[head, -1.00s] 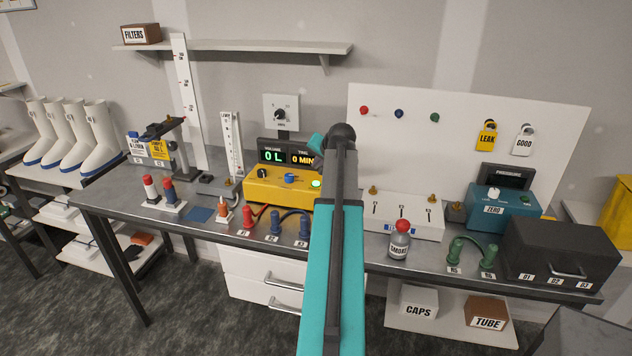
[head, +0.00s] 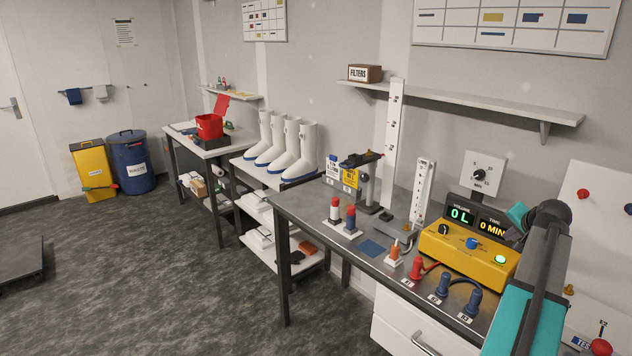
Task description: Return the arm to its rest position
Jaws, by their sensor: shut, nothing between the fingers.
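My arm (head: 530,285), teal with a dark elbow joint, rises at the right side of the head view. Its elbow stands in front of the right end of the yellow pump box on the bench. A short teal part shows just left of the elbow. My gripper is not in view; the far part of the arm is hidden behind the elbow or outside the picture.
The bench (head: 292,205) carries the yellow box (head: 460,252) with its lit displays, red and blue connectors, a red-and-white bottle (head: 335,209) and upright scales. White boots (head: 285,148) stand on a rack left of it.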

